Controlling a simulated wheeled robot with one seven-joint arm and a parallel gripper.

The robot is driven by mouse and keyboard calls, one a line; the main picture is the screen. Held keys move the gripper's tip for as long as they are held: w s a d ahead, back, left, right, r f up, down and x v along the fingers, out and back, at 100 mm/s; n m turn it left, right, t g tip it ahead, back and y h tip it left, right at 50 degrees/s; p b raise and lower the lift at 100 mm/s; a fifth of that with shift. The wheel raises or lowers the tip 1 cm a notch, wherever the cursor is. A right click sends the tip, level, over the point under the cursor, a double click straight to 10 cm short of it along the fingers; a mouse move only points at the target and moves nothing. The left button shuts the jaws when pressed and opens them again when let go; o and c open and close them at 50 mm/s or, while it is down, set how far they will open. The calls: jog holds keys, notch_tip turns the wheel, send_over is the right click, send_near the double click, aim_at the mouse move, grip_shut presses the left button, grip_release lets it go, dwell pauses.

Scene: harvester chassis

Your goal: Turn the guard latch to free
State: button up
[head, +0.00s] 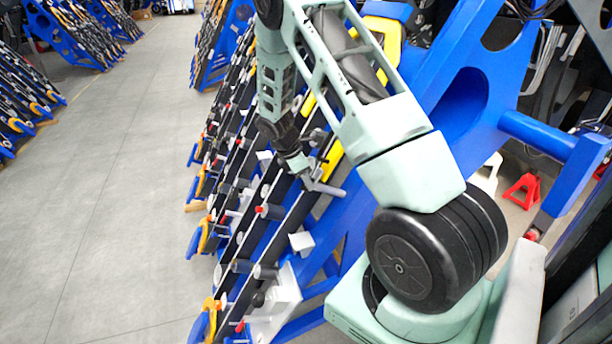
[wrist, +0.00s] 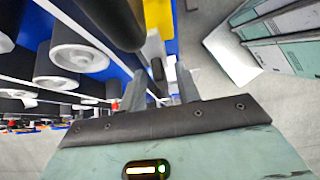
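My gripper (head: 310,178) is at the sloping blue chassis frame, beside a yellow bar (head: 333,161). In the wrist view my gripper (wrist: 160,88) has its two grey fingers apart. A small dark piece (wrist: 157,69) shows in the gap between them, with a pale block (wrist: 154,45) beyond it. I cannot tell whether either finger touches the dark piece. I cannot tell for sure which part is the guard latch, or how it is turned. The yellow part also shows in the wrist view (wrist: 158,17).
A row of grey rollers (wrist: 72,55) lies left of the fingers in the wrist view, and a thick black bar (wrist: 112,20) passes close by. Blue beams (head: 450,110) stand behind my arm. A red stand (head: 522,190) is at right. Grey floor (head: 110,200) is clear at left.

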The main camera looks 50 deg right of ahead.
jog(key=shift+d+f, duration=0.1)
jog(key=shift+f, duration=0.1)
grip_shut()
